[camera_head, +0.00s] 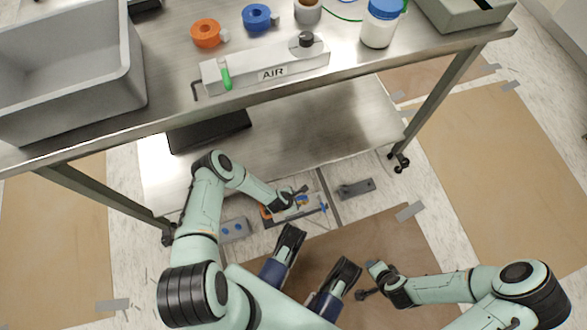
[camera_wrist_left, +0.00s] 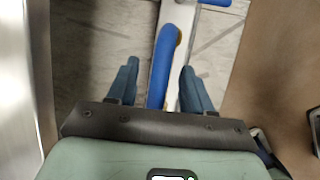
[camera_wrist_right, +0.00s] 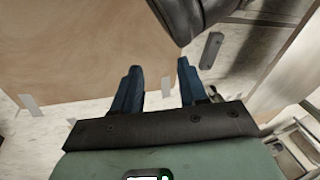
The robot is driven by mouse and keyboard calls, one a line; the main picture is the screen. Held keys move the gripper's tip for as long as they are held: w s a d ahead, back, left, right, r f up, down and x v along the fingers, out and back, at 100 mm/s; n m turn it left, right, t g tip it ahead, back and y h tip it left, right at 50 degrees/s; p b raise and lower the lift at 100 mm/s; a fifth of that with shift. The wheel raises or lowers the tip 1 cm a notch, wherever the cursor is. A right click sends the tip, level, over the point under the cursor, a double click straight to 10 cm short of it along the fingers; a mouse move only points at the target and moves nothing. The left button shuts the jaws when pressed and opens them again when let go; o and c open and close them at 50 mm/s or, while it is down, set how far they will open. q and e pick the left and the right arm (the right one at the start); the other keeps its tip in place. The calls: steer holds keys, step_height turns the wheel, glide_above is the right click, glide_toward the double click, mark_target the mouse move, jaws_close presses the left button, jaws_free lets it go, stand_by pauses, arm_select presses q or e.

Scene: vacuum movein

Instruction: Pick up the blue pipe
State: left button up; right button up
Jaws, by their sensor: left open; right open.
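The blue pipe (camera_wrist_left: 163,66) runs lengthwise between the two open fingers of my left gripper (camera_wrist_left: 155,82) in the left wrist view. It lies along a pale bar low over the floor, and its near end is hidden by the gripper's body. I cannot tell whether the fingers touch it. In the head view my left gripper (camera_head: 298,192) is low beside the table's lower shelf, and only a small blue part shows beneath it. My right gripper (camera_head: 362,294) is open and empty over the brown floor sheet, away from the pipe; its open fingers show in the right wrist view (camera_wrist_right: 157,85).
The steel table (camera_head: 150,122) with its lower shelf (camera_head: 320,130) stands ahead, with a grey bin (camera_head: 60,70) and white AIR manifold (camera_head: 290,62) on top. A grey box with blue discs (camera_head: 235,229) and a dark grey block (camera_head: 356,188) lie on the floor.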

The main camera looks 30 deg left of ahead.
arm_select(q)
steer(key=shift+w+d+f, duration=0.1)
steer(key=shift+w+f, duration=0.1)
steer(key=shift+f, duration=0.3)
jaws_close()
steer(key=shift+r, duration=0.15)
